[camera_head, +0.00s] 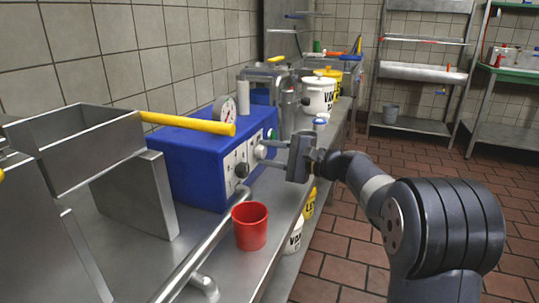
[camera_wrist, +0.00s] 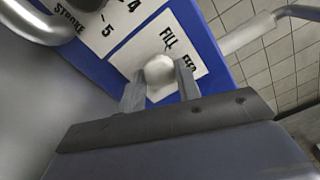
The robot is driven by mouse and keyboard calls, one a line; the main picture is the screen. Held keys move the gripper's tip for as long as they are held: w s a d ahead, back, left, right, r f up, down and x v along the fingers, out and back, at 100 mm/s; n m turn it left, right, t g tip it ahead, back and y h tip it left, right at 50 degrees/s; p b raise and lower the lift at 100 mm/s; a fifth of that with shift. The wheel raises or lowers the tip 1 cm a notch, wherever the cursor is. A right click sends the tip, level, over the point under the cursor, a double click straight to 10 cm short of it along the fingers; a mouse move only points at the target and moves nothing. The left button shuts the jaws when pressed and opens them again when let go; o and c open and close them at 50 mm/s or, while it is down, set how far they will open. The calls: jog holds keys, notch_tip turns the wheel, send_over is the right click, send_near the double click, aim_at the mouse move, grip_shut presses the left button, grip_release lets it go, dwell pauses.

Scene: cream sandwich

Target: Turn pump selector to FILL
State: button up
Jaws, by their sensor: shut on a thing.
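The blue pump box (camera_head: 190,165) stands on the steel counter with a labelled white panel on its front. Its selector is a round pale knob (camera_wrist: 160,70), beside the printed words FILL and FEED in the wrist view; it also shows in the head view (camera_head: 260,152). My gripper (camera_wrist: 160,83) has one finger on each side of the selector and is shut on it. In the head view my gripper (camera_head: 266,152) reaches the panel from the right. I cannot tell which word the selector points to.
A dark knob (camera_head: 242,170) sits on the same panel near STROKE. A yellow handle (camera_head: 190,123) passes over the box. A red cup (camera_head: 250,226) and a steel pipe (camera_head: 207,232) are in front. White and yellow tubs (camera_head: 318,95) stand behind. The floor at right is clear.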

jog(key=o, duration=1)
jog(key=p+v, duration=0.2)
jog(key=v, duration=0.8)
jog(key=shift+s+d+p, duration=0.15)
jog(key=shift+d+p, duration=0.25)
jog(key=shift+a, duration=0.1)
